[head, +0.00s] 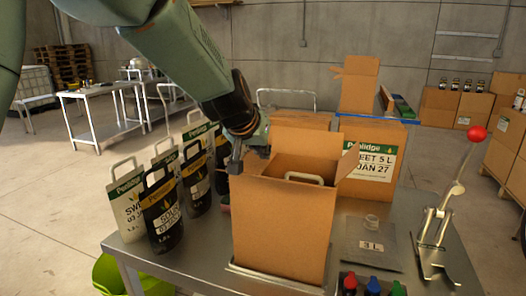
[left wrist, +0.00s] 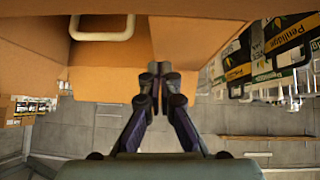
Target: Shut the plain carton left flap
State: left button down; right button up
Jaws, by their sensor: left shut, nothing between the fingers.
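The plain carton (head: 282,232) stands upright on the metal table with its top open. A pale handle (head: 304,178) shows inside its mouth, and also in the left wrist view (left wrist: 102,36). Its back flap stands up and its right flap (head: 348,161) sticks out to the right. The left flap is mostly hidden in the head view; in the left wrist view a brown flap (left wrist: 205,45) spreads beside the opening. My left gripper (head: 235,160) is shut and empty at the carton's upper left edge, its fingertips (left wrist: 160,70) over that flap. Contact is unclear. My right gripper is out of view.
Several black and white handled containers (head: 161,210) stand left of the carton. A labelled carton (head: 371,165) stands behind right. A lever press with a red knob (head: 477,134) is at right.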

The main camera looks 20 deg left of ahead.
aim_at(263, 165)
pick_arm(q)
notch_tip(263, 165, up, 4)
jog(key=p, duration=0.3)
jog(key=shift+f, duration=0.25)
jog(key=v, duration=0.9)
jog(key=shift+s+d, duration=0.25)
jog(key=shift+s, duration=0.1)
jog(key=shift+r, duration=0.1)
